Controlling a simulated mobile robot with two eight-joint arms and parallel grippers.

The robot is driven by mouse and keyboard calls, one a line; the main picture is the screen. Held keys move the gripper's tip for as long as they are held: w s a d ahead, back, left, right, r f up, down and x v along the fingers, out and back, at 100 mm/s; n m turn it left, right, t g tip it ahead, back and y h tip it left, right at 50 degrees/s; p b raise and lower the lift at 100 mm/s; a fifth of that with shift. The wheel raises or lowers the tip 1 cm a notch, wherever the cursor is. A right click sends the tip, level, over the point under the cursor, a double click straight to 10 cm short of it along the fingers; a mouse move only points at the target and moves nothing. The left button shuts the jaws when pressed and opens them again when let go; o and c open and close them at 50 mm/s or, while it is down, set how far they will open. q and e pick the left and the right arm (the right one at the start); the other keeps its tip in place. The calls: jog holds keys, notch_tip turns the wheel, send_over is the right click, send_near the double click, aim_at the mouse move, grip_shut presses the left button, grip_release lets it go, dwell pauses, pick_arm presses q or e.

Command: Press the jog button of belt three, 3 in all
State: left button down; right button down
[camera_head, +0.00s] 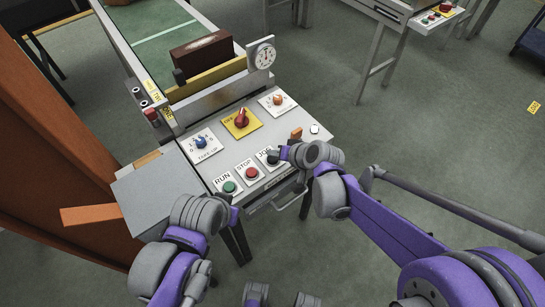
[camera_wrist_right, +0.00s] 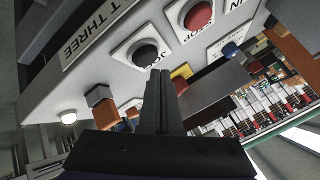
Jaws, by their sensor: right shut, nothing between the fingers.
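The black jog button (camera_head: 272,156) sits on a white plate at the right end of the panel's front row, its label partly covered by my right gripper. It shows whole in the right wrist view (camera_wrist_right: 146,55), beside the label "T THREE". My right gripper (camera_head: 284,154) is shut and empty, close by the button. In the wrist view its fingertips (camera_wrist_right: 156,73) overlap the JOG lettering beside the button; I cannot tell whether they touch the panel. My left gripper (camera_head: 235,207) is low in front of the panel near RUN; its fingers are too unclear to read.
The green RUN button (camera_head: 229,187) and red STOP button (camera_head: 252,173) share the front row. Behind are a blue knob (camera_head: 201,142), a red switch on yellow (camera_head: 241,119) and an orange knob (camera_head: 278,100). A dial gauge (camera_head: 262,54) stands at the belt end.

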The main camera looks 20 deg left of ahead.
aim_at(274, 161)
dwell(0.4)
jog(key=shift+f+b, duration=0.4)
jog(key=shift+f, duration=0.05)
jog(key=shift+f+b, duration=0.4)
jog(key=shift+f, duration=0.1)
dwell(0.5)
jog(key=shift+r, duration=0.1)
jog(key=shift+r+p, duration=0.6)
jog(key=shift+r, duration=0.2)
jog(key=shift+r+p, duration=1.6)
jog(key=shift+r, duration=1)
jog(key=shift+f, duration=0.1)
